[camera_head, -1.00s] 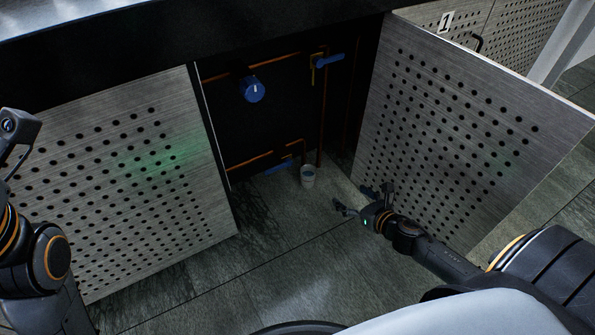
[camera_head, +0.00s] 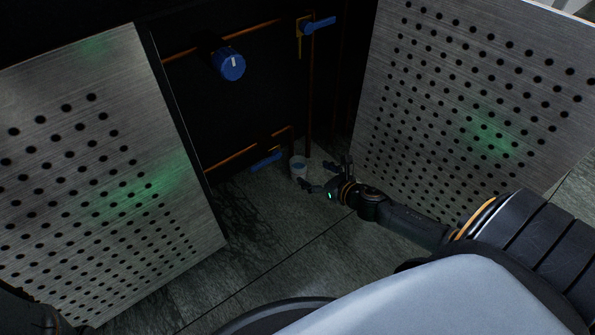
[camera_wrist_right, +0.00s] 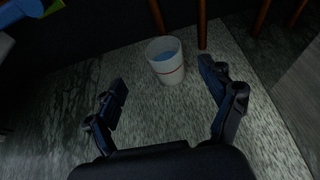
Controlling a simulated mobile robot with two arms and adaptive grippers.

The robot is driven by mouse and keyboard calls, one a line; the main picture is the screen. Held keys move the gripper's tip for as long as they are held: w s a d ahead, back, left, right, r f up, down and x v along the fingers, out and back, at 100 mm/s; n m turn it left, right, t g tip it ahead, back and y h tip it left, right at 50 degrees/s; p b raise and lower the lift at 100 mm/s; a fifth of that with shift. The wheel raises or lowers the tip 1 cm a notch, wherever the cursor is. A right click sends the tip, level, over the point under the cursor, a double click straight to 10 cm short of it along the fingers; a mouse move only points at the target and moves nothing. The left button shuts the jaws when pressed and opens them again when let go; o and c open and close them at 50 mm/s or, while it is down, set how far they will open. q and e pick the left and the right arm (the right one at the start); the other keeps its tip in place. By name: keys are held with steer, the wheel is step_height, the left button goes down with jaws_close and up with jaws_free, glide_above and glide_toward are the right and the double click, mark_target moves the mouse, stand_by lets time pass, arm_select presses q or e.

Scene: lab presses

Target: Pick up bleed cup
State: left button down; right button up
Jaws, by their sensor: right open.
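The bleed cup (camera_head: 298,167) is a small white cup standing upright on the floor inside the open cabinet, below the copper pipes. In the right wrist view the cup (camera_wrist_right: 166,62) has a thin red line around it and something blue inside, perhaps liquid. My right gripper (camera_head: 325,174) is open and close to the cup, on its right front side in the head view. In the right wrist view the open fingers (camera_wrist_right: 163,88) are spread left and right, with the cup just beyond their tips and nothing between them. My left gripper is not in view.
Perforated metal doors stand open at left (camera_head: 110,190) and right (camera_head: 470,100). Inside are a blue round knob (camera_head: 229,64), a blue-handled valve (camera_head: 318,25) and a low blue handle (camera_head: 266,162) near the cup. The floor (camera_head: 270,235) in front is clear.

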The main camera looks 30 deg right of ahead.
mark_target(300, 163)
steer(key=b+x, duration=0.1)
steer(key=x, duration=0.3)
steer(key=shift+f, duration=0.15)
steer(key=b+x, duration=0.4)
steer(key=shift+w+d+f, duration=0.1)
steer(key=shift+w+d, duration=0.1)
steer(key=shift+d, duration=0.1)
steer(key=shift+w+f+b, duration=0.1)
steer(key=shift+w+b, duration=0.35)
steer(key=shift+w, duration=0.05)
steer(key=c, duration=1.4)
steer(key=shift+o, duration=0.2)
